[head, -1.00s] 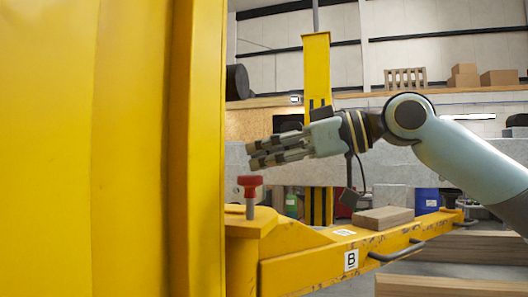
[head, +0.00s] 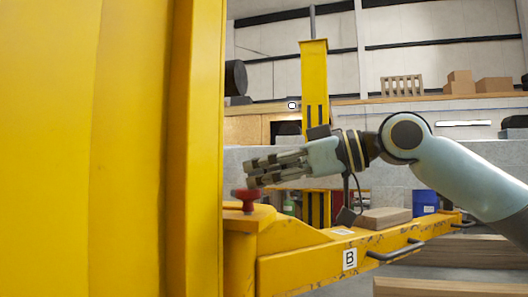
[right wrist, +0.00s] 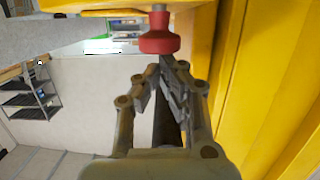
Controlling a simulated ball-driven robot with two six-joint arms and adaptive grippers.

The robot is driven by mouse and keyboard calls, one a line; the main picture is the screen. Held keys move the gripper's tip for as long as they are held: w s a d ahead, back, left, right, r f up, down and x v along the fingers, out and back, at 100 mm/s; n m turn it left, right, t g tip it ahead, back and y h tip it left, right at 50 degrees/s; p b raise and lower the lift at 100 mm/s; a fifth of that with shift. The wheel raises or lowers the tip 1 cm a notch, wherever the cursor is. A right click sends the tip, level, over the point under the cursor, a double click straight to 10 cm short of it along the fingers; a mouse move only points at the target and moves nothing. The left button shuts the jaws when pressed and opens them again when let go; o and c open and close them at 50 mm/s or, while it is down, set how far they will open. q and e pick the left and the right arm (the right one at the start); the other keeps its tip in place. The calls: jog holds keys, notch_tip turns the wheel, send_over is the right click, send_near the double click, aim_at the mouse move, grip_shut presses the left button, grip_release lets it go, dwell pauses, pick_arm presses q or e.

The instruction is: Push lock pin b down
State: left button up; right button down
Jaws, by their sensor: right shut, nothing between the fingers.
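Lock pin b is a red knob (head: 247,195) on a short metal shaft, standing upright at the left end of the yellow arm (head: 310,268) marked B. In the right wrist view the red knob (right wrist: 160,40) is at the top, just beyond my fingertips. My right gripper (head: 250,172) reaches in from the right, lying roughly level, with its fingers shut and empty. Its lower fingertip is right at the top of the knob and seems to touch it. In the right wrist view the gripper (right wrist: 163,64) points at the knob. My left gripper is not in view.
A large yellow upright (head: 110,150) fills the left side, close to the pin. A wooden block (head: 384,217) lies on the yellow arm under my right arm. A yellow post (head: 314,90) stands behind. Grey handles stick out from the arm's side.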

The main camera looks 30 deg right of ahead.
aim_at(261, 215)
pick_arm(q)
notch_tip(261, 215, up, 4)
jog(key=p, duration=0.4)
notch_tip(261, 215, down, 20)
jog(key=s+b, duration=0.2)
jog(key=b, duration=1.7)
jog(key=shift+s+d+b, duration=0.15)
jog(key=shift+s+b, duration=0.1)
jog(key=shift+b, duration=0.15)
pick_arm(e)
jog(key=s+d+r, duration=0.6)
jog(key=s, duration=0.1)
jog(key=shift+s+d, duration=0.2)
jog(key=shift+s, duration=0.1)
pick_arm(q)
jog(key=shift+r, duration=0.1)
